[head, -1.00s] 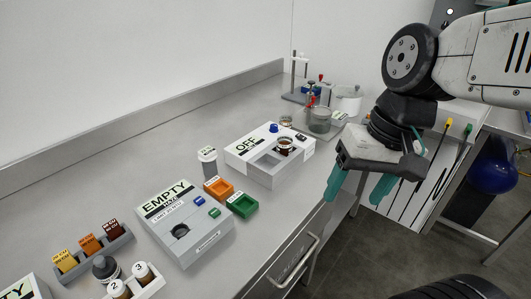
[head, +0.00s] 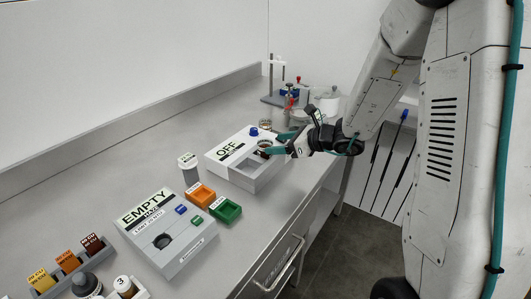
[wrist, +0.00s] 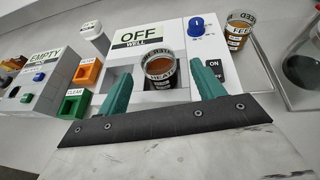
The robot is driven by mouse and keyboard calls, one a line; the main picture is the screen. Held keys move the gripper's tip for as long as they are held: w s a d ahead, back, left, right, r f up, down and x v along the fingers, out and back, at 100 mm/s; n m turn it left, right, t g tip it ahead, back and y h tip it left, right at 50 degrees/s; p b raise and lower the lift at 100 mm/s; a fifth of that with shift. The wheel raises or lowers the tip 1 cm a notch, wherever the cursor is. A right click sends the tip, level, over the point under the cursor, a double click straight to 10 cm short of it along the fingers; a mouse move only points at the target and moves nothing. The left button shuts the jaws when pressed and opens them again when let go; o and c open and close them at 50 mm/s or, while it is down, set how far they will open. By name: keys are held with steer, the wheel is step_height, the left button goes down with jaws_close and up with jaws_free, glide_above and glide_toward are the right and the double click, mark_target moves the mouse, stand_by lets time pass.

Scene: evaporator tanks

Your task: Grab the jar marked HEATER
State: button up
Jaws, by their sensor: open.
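The jar with brown contents (wrist: 159,68) stands in the well of the white box marked OFF WELL (wrist: 150,28). Its white band seems to read HEATER, partly legible. In the head view the jar (head: 264,147) shows at the box's right side, partly behind the fingers. My gripper (wrist: 158,72) is open, with one teal finger on each side of the jar in the picture. I cannot tell whether either finger touches it. In the head view my gripper (head: 277,144) reaches in from the right, over the box's edge.
A second brown jar marked FEED (wrist: 239,32) stands behind the box on the right. The box has a blue knob (wrist: 196,26) and an ON switch (wrist: 214,69). Orange (head: 200,195) and green (head: 225,210) trays and the EMPTY box (head: 165,235) sit nearer on the bench.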

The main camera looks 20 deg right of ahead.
mark_target(260, 143)
steer(key=x, duration=0.7)
steer(key=shift+w+a, duration=0.1)
steer(key=shift+a, duration=0.1)
steer(key=shift+r, duration=0.1)
steer(key=c, duration=1.2)
steer(key=shift+c, duration=0.3)
steer(key=shift+r, duration=0.1)
